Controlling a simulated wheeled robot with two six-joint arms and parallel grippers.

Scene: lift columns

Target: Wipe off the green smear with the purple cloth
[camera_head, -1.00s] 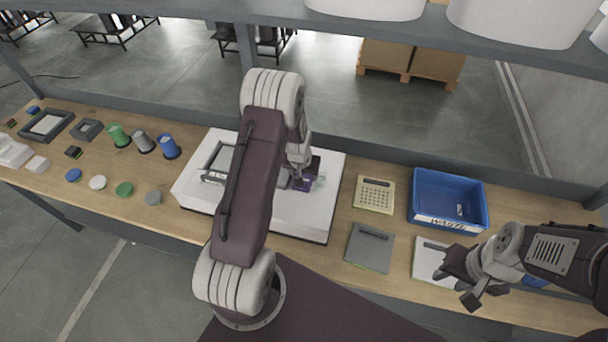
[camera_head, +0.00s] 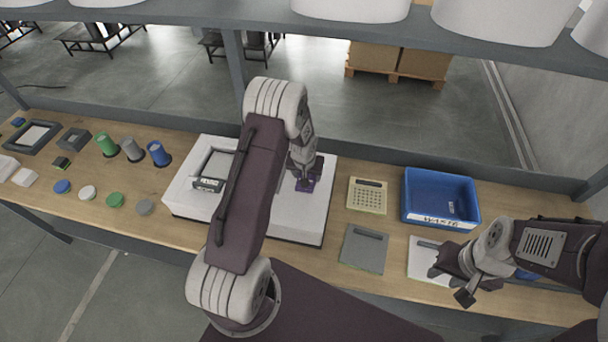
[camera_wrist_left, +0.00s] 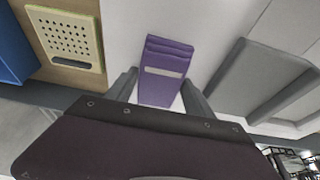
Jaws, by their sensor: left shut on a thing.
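The purple cloth (camera_wrist_left: 167,70) is a folded pad with a pale stripe, between the two fingers of my left gripper (camera_wrist_left: 165,90) in the left wrist view. My left gripper is shut on it. In the head view the cloth (camera_head: 305,185) is at the right part of the white board (camera_head: 290,222), and I cannot tell whether it touches the surface. I see no green smear; my left arm hides part of the board. My right gripper (camera_head: 450,281) hangs over a white sheet at the right, its fingers apart and nothing visible between them.
A blue bin marked WASTE (camera_head: 440,220), a perforated cream block (camera_head: 367,195) and a grey plate (camera_head: 364,248) are to the right of the board. A grey handled tool (camera_head: 207,182) lies on the board. Cups and coloured discs stand at the left.

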